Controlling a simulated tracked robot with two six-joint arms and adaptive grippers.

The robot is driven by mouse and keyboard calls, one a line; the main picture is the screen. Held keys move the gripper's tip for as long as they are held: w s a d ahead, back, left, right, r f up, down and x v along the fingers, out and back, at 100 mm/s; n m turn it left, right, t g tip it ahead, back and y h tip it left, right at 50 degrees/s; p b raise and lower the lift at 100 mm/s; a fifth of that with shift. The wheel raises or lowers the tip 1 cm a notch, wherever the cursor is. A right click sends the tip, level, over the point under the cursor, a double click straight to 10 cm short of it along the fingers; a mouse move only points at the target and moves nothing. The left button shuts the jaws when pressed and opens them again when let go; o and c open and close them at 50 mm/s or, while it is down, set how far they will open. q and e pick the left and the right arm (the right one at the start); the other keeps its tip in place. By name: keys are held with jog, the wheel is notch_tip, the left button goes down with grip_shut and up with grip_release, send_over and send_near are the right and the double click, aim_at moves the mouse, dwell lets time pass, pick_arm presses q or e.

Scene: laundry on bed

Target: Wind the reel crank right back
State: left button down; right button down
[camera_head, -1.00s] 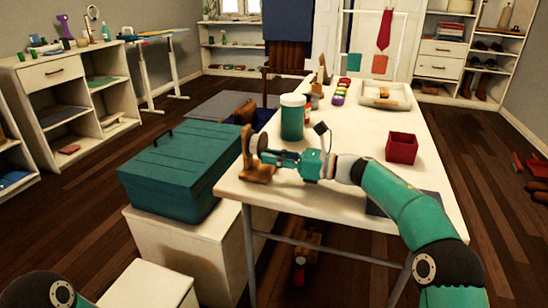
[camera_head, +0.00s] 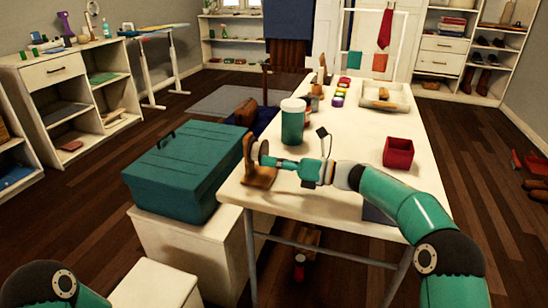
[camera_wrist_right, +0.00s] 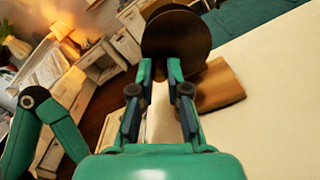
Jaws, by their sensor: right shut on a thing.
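The reel (camera_head: 259,178) has a brown wooden stand and stands on the near left corner of the white table. In the right wrist view its round dark disc (camera_wrist_right: 177,40) is just beyond the fingertips, and its wooden base (camera_wrist_right: 217,88) lies to the right. My right gripper (camera_head: 272,162) reaches in from the right at the disc's side. It is shut on the reel crank, which is mostly hidden between the fingers (camera_wrist_right: 160,72). My left gripper is out of view; only part of my left arm shows at the lower left.
A red open box (camera_head: 398,152) is to the right on the white table (camera_head: 350,140). A large teal case (camera_head: 180,165) sits left of the table on a white box. The table's middle is mostly clear.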

jog(key=shift+r+m+p, duration=0.2)
jog(key=shift+m+p, duration=0.15)
jog(key=shift+m, duration=0.25)
jog(key=c, duration=1.2)
grip_release()
jog(key=shift+o, duration=0.2)
jog(key=shift+f, duration=0.1)
jog(key=v, duration=1.2)
jog(key=shift+f, duration=0.1)
